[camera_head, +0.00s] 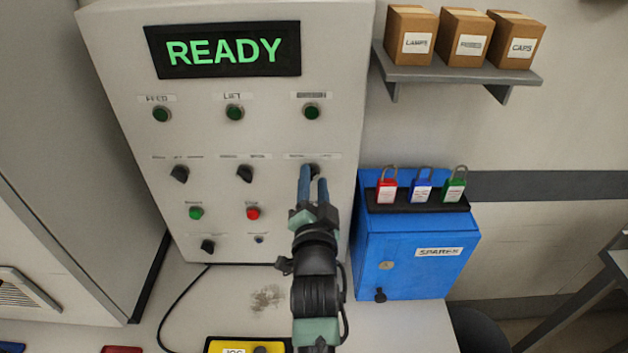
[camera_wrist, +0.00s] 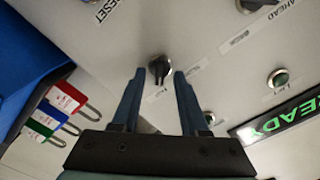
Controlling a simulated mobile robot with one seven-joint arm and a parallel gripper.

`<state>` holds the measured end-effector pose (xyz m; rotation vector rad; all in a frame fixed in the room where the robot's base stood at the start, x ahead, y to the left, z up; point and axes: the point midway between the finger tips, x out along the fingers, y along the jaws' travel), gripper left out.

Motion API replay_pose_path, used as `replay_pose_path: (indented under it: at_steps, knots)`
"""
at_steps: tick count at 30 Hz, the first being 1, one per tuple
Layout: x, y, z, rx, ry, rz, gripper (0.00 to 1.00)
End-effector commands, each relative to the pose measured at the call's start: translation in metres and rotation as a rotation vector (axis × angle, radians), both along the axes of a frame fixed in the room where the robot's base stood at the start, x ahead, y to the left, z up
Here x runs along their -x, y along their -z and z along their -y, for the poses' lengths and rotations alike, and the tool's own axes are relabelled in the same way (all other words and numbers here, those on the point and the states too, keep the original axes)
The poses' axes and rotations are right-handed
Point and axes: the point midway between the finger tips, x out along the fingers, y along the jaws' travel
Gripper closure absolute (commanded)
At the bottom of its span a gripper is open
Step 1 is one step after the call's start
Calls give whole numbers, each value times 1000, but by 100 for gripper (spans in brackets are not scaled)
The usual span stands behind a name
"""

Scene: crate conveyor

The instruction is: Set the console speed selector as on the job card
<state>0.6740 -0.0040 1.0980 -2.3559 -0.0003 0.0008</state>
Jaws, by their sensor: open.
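The grey console (camera_head: 130,60) carries a row of three black selector knobs: a left one (camera_head: 180,174), a middle one (camera_head: 244,174) and a right one (camera_head: 313,169). Their labels are too small to read, so I cannot tell which is the speed selector. My gripper (camera_head: 314,180) is open at the right knob, its blue fingers partly covering it. In the wrist view the right knob (camera_wrist: 160,68) sits between and slightly beyond my fingertips (camera_wrist: 160,74), with a gap on each side. I cannot make out a job card in either view.
A lit display (camera_head: 223,50) reads READY. Green buttons sit above the selectors; a green button, a red button (camera_head: 252,213) and another black knob (camera_head: 208,246) sit below. A blue cabinet (camera_head: 400,262) with three padlocks stands close right. A yellow box (camera_head: 220,346) lies below.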

Motion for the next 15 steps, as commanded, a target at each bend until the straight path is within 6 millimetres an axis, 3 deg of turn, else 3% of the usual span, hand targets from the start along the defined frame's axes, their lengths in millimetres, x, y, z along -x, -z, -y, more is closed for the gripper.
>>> replay_pose_path:
  at_steps: [8,15]
  knots:
    - [-1,0,0,0,0,0,56]
    - [-1,0,0,0,1,1,98]
